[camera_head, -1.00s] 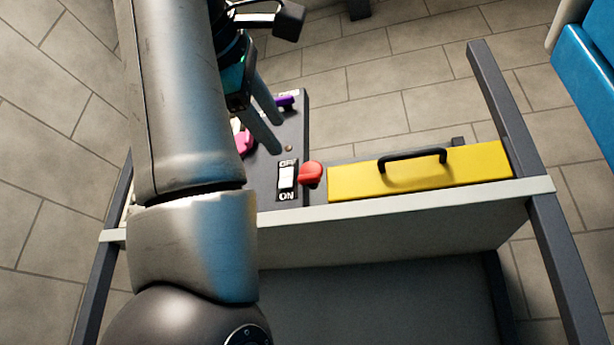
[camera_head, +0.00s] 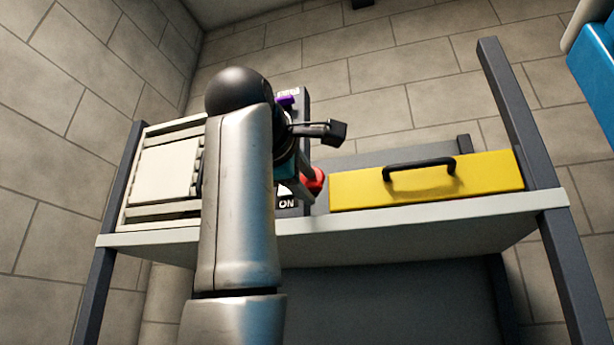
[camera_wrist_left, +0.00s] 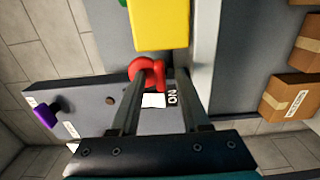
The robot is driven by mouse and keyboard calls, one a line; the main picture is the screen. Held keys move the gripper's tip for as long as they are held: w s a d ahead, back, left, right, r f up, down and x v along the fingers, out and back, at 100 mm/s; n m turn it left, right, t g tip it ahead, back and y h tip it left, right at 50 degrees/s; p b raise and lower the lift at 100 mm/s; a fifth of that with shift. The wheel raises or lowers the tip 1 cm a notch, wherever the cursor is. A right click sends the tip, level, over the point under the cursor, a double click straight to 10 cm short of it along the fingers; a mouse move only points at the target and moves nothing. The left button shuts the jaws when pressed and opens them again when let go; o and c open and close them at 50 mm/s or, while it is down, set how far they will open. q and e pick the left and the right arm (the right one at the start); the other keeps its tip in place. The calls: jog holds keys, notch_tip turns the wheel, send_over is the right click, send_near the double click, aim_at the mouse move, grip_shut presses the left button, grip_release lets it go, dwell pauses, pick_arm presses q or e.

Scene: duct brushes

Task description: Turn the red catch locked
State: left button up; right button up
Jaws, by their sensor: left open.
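The red catch (camera_head: 316,180) sits on the dark panel (camera_head: 303,118), just left of the yellow box, partly hidden by my left gripper. In the left wrist view the catch (camera_wrist_left: 147,68) shows as a rounded red knob at the fingertips. My left gripper (camera_wrist_left: 162,80) is open; its left finger overlaps the knob and its right finger is to the knob's right. I cannot tell whether they touch. In the head view the gripper (camera_head: 303,180) is mostly behind my own arm. My right gripper is not in view.
A yellow box (camera_head: 425,188) with a black handle stands right of the catch. A purple knob (camera_wrist_left: 46,115) is farther off on the panel. A white slatted part (camera_head: 160,175) is at the shelf's left.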

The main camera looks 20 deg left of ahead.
pick_arm(q)
jog(key=shift+w, duration=0.35)
jog(key=shift+c, duration=0.3)
grip_shut()
